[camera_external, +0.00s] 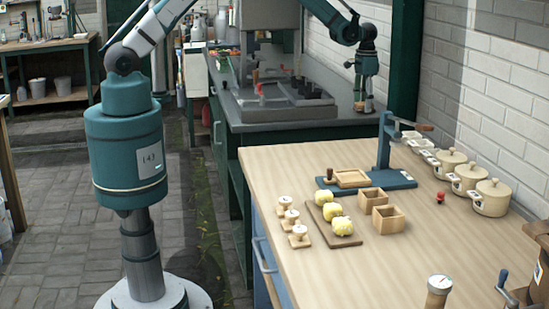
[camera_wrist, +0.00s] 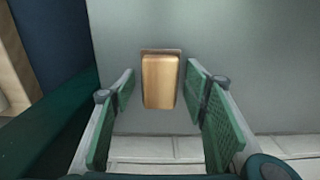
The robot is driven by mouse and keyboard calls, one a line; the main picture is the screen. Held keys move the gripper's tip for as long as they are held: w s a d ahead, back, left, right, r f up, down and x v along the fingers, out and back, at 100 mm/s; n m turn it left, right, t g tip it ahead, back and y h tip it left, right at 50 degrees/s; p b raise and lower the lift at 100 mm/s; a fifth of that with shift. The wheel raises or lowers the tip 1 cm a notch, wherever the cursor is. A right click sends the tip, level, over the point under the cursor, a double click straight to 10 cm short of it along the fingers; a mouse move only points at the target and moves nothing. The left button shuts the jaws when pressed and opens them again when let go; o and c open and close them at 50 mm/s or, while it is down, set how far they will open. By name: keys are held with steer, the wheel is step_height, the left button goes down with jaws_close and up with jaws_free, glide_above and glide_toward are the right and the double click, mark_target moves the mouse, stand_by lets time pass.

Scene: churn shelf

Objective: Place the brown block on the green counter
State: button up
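A brown block (camera_wrist: 160,82), light tan-brown with rounded edges, shows in the wrist view against the grey top surface. My gripper (camera_wrist: 158,88) has its two green-padded fingers spread, one on each side of the block, with a visible gap on both sides. In the external view my gripper (camera_external: 365,103) points down at the right end of the green counter (camera_external: 228,125), which has a dark grey top. The block is too small there to make out clearly. I cannot tell the exact height of the fingers above the counter top.
A dark green post (camera_external: 404,60) and a white brick wall (camera_external: 480,100) stand close to my gripper on the right. A sink area (camera_external: 290,112) with small items lies left of it. A wooden table (camera_external: 300,170) with blocks and lidded pots (camera_external: 490,198) is in front.

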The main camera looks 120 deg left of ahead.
steer(key=shift+r, duration=0.25)
step_height(320, 180, up, 12)
stand_by(0.9)
stand_by(0.5)
steer(key=shift+d, duration=0.1)
stand_by(0.3)
